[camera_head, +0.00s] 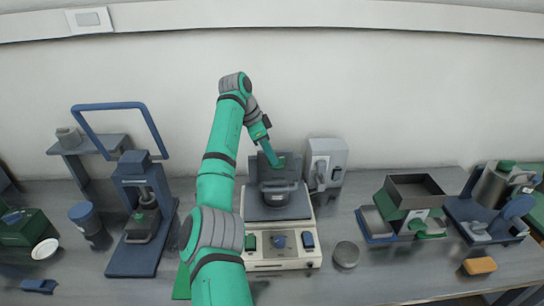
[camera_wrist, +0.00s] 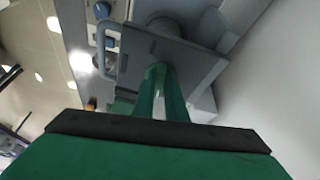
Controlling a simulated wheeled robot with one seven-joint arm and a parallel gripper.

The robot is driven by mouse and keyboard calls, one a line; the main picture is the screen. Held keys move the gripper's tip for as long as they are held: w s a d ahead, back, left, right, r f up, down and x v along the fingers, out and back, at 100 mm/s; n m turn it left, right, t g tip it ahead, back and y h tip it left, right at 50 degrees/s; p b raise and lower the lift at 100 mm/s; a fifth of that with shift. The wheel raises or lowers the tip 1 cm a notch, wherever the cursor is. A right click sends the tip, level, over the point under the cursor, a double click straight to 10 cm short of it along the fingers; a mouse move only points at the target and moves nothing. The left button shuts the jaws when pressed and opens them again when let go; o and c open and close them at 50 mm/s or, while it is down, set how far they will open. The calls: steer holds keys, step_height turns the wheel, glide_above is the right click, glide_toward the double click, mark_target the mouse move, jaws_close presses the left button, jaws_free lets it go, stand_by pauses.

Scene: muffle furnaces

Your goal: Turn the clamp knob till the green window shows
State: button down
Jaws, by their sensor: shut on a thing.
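The cream and grey device (camera_head: 283,257) stands on the bench in the middle of the head view, with a dark grey clamp assembly (camera_head: 278,197) on its top. My gripper (camera_head: 274,160) reaches down to the upper part of this assembly from behind its left side. In the wrist view my gripper's green fingers (camera_wrist: 157,74) are close together against the dark grey clamp part (camera_wrist: 172,55). They are shut on the clamp knob, which they largely hide. I cannot make out a green window on the clamp in either view.
A blue dial (camera_head: 279,241) sits on the device's front panel. A grey box (camera_head: 326,163) stands close behind on the right. A dark blue press (camera_head: 139,213) is to the left, and an open-topped box (camera_head: 413,190) to the right. A round grey lid (camera_head: 346,254) lies near the device.

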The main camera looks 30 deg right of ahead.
steer(key=shift+w+m+g, duration=0.25)
steer(key=shift+m+g, duration=0.05)
steer(key=shift+m, duration=0.6)
steer(key=shift+w+a, duration=0.2)
steer(key=shift+s+d+y, duration=0.2)
steer(key=shift+d+y, duration=0.05)
steer(key=shift+y, duration=0.05)
steer(key=c, duration=1.8)
jaws_free()
steer(key=shift+s+d, duration=0.1)
